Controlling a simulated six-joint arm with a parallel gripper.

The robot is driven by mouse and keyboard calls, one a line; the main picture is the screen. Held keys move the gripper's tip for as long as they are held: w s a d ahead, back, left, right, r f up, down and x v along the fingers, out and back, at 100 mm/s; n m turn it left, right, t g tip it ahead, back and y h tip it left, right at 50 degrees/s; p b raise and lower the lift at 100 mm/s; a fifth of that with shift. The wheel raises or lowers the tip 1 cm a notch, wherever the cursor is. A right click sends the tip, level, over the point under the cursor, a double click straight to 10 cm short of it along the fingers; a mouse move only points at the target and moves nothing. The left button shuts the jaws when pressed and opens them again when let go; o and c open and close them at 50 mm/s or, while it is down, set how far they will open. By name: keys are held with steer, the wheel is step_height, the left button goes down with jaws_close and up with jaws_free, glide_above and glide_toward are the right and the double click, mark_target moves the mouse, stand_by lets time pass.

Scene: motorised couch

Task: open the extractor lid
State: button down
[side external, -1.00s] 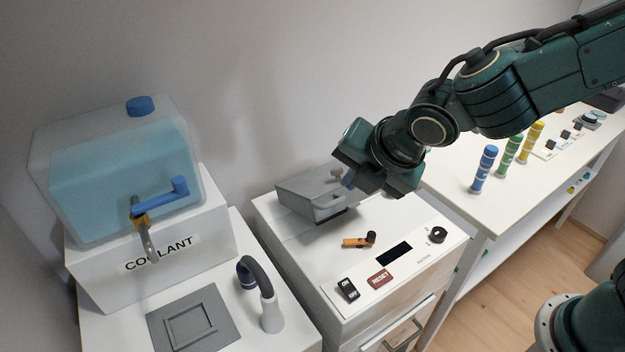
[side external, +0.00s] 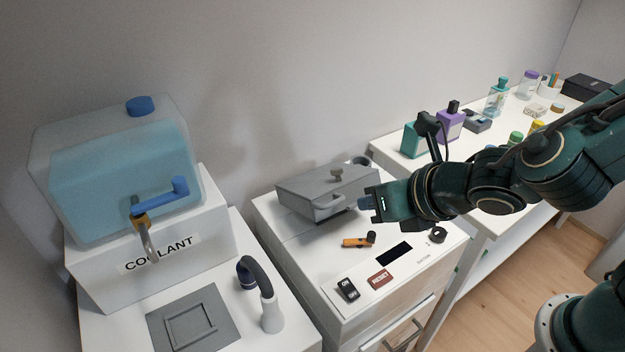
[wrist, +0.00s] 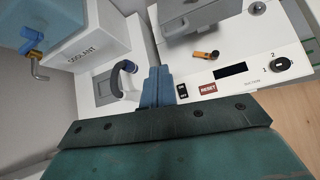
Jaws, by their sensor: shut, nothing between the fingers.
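The extractor is a white box with a grey lid (side external: 310,188) on top, which lies closed and has a small knob (side external: 337,174) and a front handle (side external: 328,207). The lid shows partly at the top of the wrist view (wrist: 196,14). My gripper (side external: 364,202) is just right of the lid's front right corner, pointing left, with a small gap or light contact that I cannot tell apart. Its blue fingers are together and empty; they also show in the wrist view (wrist: 158,82).
On the extractor top are an orange-and-black lever (side external: 358,241), an ON/OFF switch (side external: 347,289), a red RESET button (side external: 380,277) and a dial (side external: 437,235). A coolant tank (side external: 120,175) and a hooked grey nozzle (side external: 262,293) stand left. Bottles crowd the right table.

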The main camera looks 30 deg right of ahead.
step_height(320, 180, down, 16)
steer(key=shift+f, duration=0.1)
stand_by(0.5)
steer(key=shift+w, duration=0.1)
steer(key=x, duration=1)
steer(key=shift+w+d+r, duration=0.15)
steer(key=shift+w+r, duration=0.1)
steer(key=shift+r, duration=0.35)
steer(key=shift+w+d+r, duration=0.1)
steer(key=shift+w+r, duration=0.1)
steer(key=shift+r, duration=0.45)
steer(key=shift+w+d+r, duration=0.15)
steer(key=shift+w+r, duration=0.1)
steer(key=shift+r, duration=0.35)
steer(key=shift+r, duration=0.1)
